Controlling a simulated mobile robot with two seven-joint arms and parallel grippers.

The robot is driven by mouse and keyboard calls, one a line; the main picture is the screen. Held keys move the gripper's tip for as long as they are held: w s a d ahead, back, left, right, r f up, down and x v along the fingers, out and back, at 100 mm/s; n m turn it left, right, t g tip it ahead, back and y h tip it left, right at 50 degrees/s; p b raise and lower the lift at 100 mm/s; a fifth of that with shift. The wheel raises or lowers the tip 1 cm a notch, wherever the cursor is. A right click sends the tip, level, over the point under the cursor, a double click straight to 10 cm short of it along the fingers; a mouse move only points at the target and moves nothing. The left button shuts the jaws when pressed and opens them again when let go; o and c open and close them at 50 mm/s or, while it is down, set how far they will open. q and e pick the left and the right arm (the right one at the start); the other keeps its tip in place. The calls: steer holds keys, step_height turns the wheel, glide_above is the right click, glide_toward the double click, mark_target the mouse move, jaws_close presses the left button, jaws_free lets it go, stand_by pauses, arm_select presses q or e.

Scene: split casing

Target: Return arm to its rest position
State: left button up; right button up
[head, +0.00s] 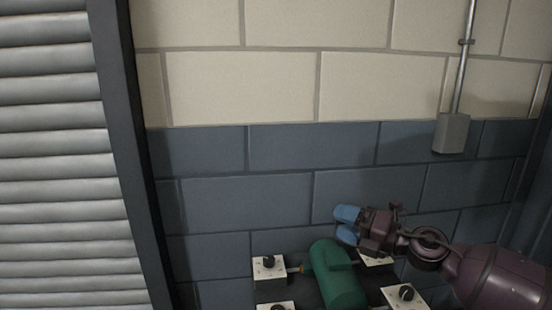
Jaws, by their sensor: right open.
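My right arm comes in from the lower right, and its gripper (346,224) with two blue fingertips points left. The fingers are apart, with nothing between them. The gripper is just above and behind a green rounded casing (338,277) in the picture; I cannot tell how far apart they are in depth. My left gripper is not in view.
Pale blocks with black knobs stand around the casing: one at the left (269,267), one at the right (405,297), others partly hidden or cut off. Behind is a block wall (240,200) with a grey box and conduit (452,133). A slatted shutter (55,150) is at left.

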steer(key=s+d+f+m+t+h, duration=0.3)
steer(key=s+d+f+m+h, duration=0.15)
steer(key=f+m, duration=0.6)
steer(key=s+d+f+m+t+h, duration=0.35)
steer(key=f+m+h, duration=0.3)
steer(key=m, duration=0.75)
steer(key=s+d+f+m+g+h, duration=0.2)
steer(key=s+f+m, duration=0.2)
steer(key=s+f, duration=0.4)
steer(key=s+d+f+m+g+h, duration=0.2)
steer(key=s+f, duration=0.7)
steer(key=s, duration=0.5)
steer(key=shift+d+m+g, duration=0.35)
steer(key=shift+m+g, duration=0.1)
steer(key=shift+m, duration=0.6)
